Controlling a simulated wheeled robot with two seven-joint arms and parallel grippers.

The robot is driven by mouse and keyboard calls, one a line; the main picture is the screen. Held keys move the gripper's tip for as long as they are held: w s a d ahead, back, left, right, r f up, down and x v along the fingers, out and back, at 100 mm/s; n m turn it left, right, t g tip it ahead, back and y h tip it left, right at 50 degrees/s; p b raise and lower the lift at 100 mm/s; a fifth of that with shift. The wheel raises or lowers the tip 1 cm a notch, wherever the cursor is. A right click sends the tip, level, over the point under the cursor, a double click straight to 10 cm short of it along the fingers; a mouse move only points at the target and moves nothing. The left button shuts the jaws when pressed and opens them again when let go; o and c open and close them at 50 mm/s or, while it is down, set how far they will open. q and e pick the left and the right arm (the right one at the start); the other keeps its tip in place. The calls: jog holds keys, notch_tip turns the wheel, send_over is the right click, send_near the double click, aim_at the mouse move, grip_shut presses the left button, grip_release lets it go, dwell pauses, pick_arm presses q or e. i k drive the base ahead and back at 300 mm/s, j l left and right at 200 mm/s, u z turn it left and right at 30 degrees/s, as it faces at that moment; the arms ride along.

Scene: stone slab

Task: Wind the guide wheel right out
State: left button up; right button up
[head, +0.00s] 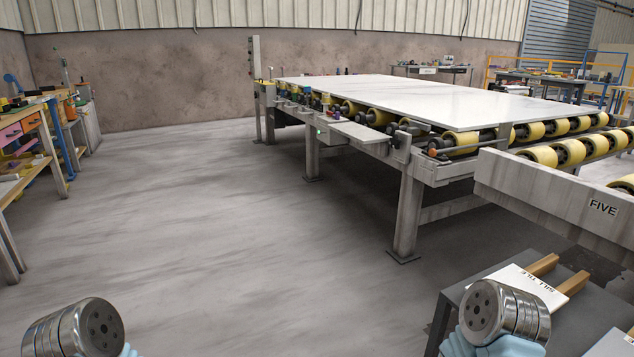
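A long roller table (408,205) stands across the middle and right, with yellow and black rollers under a large pale stone slab (400,95). Along its near side are a small grey shelf (356,133), a lever with an orange knob (432,152) and several small fittings. I cannot tell which fitting is the guide wheel; none shows clearly as one at this distance. Only round metal parts of my two arms show at the bottom left and bottom right. Neither gripper's fingers are in view.
A grey beam marked FIVE (555,190) juts in from the right. Below it a low dark table (478,275) holds a white sheet (522,287) and wooden strips (543,264). A cluttered workbench (45,150) stands left. The concrete floor (210,220) between is clear.

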aim_at(395, 141)
jog(key=i+u, duration=0.4)
jog(key=i, duration=0.85)
jog(key=i+l+z, duration=0.1)
jog(key=i+z, duration=0.7)
jog(key=i+j+z, duration=0.2)
jog(key=i+z, duration=0.25)
jog(key=i, duration=0.1)
